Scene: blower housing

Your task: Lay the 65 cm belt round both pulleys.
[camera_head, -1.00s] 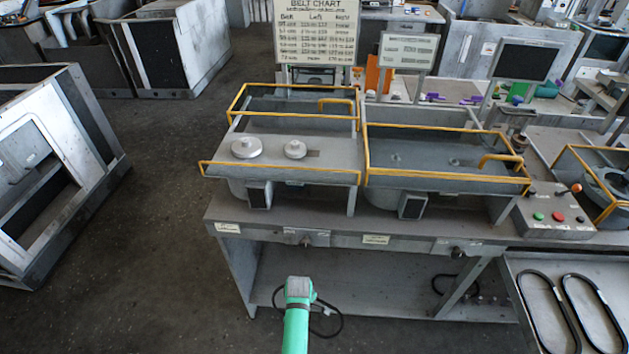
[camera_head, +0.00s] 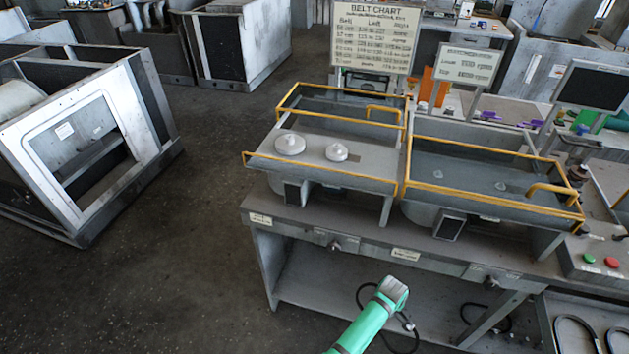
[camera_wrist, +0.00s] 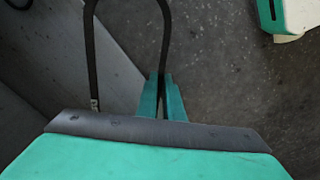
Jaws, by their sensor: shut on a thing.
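Two pale pulleys, a larger left one (camera_head: 290,144) and a smaller right one (camera_head: 337,152), sit apart on the deck of the left yellow-railed housing. No belt lies round them. My gripper (camera_wrist: 162,90) is shut on a black belt (camera_wrist: 88,50), which hangs as a long loop in the wrist view. Part of this belt (camera_head: 361,294) shows beside my green wrist in the head view, low in front of the bench. The fingertips are hidden there. The belt's size marking is too small to read.
A right housing (camera_head: 480,190) with small spindles stands beside the left one. Yellow rails (camera_head: 320,172) edge both. A tray (camera_head: 548,310) at lower right holds more black belts (camera_head: 575,322). A belt chart (camera_head: 375,40) stands behind. Open floor (camera_head: 200,270) lies left of the bench.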

